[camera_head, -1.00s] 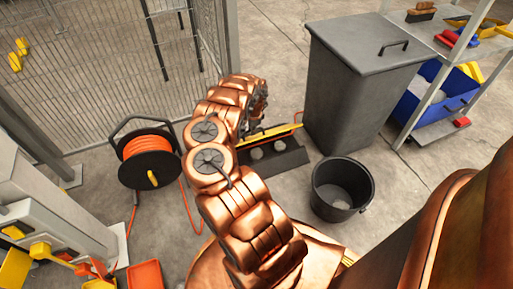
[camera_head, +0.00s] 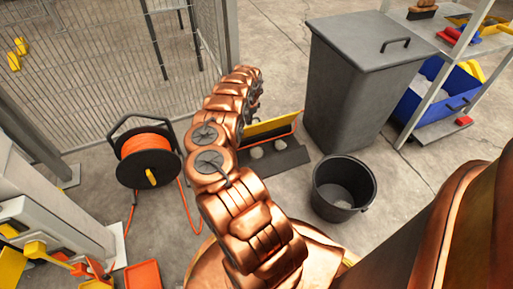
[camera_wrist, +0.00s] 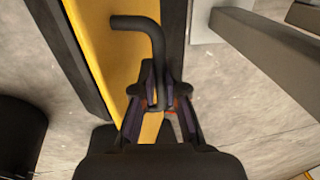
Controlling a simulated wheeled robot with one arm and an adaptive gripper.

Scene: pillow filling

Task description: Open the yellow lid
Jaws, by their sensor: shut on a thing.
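The yellow lid (camera_head: 272,127) stands tilted up on a low dark box (camera_head: 282,162) beyond my arm in the head view. Pale lumps show in the box's open part. In the wrist view the lid (camera_wrist: 108,40) is a long yellow panel with a bent black handle (camera_wrist: 138,22). My gripper (camera_wrist: 157,90) is shut on the straight part of this handle. In the head view my gripper is hidden behind my arm.
A tall grey bin (camera_head: 345,95) stands right of the box, with a black bucket (camera_head: 322,190) in front of it. A cable reel (camera_head: 150,158) with orange cord stands left. A mesh fence (camera_head: 100,60) is behind. A shelf with a blue crate (camera_head: 435,100) is far right.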

